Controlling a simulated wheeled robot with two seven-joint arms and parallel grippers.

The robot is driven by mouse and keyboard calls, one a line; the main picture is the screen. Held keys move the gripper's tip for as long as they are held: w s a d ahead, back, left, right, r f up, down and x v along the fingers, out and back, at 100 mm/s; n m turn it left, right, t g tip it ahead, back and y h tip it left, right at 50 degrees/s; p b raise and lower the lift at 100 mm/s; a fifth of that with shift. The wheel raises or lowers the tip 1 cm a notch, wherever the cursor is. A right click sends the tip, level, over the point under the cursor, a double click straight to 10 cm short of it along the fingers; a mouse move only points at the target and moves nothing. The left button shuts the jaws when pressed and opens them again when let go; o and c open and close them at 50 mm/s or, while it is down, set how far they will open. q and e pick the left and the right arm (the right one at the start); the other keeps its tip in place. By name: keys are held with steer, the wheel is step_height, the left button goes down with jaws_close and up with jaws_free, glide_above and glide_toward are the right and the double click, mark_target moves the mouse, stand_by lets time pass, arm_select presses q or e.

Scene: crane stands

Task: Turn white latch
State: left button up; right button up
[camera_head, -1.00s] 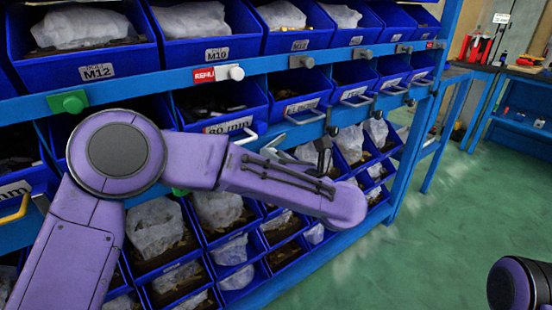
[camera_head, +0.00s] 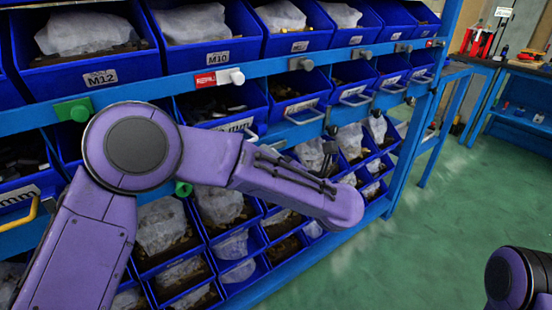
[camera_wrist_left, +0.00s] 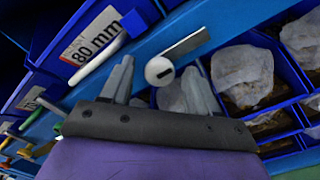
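My left gripper (camera_wrist_left: 157,66) is open, with one finger on each side of the latch in the picture. I cannot tell whether either finger touches it. In the head view my left forearm hides the gripper and this part of the lower rail. Another white latch (camera_head: 237,76) sits on the upper rail beside a red label. My right gripper is out of view.
Blue bins (camera_head: 210,55) fill the rack above and below the rails. Green latches (camera_head: 73,110) and several grey latches line the rails. Bin handles (camera_head: 305,116) stick out near the lower rail. Open green floor (camera_head: 440,230) lies to the right.

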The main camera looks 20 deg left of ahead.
arm_select(q)
steer(key=v, duration=1)
steer(key=shift+s+d, duration=0.2)
steer(key=shift+s, duration=0.05)
